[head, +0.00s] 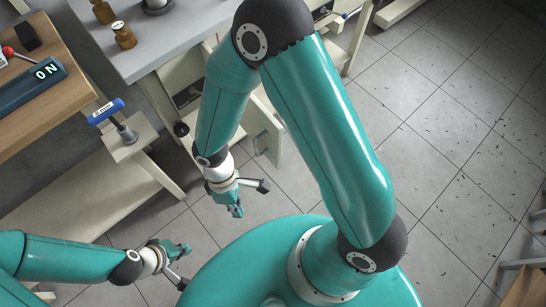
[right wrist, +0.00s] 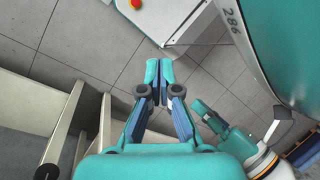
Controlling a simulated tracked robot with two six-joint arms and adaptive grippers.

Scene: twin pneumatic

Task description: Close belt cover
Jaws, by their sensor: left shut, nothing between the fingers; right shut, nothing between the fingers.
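No part is clearly identifiable as the belt cover. A cream panel (head: 267,132) stands out from the grey bench's frame, near an open recess; I cannot tell if it is the cover. My right gripper (head: 236,208) hangs over the floor below this panel, shut and empty, apart from the bench. It also shows shut in the right wrist view (right wrist: 160,72), over floor tiles. My left gripper (head: 186,248) is shut and empty, low left beside my base. It also appears at the right of the right wrist view (right wrist: 206,113). My right arm hides part of the bench.
A grey bench (head: 180,45) holds brown bottles (head: 123,35). A wooden bench (head: 60,90) carries a blue "ON" display (head: 30,88). A blue-handled lever (head: 105,110) stands beside it. A pale cabinet with a red button (right wrist: 136,4) is in the wrist view. Floor at right is open.

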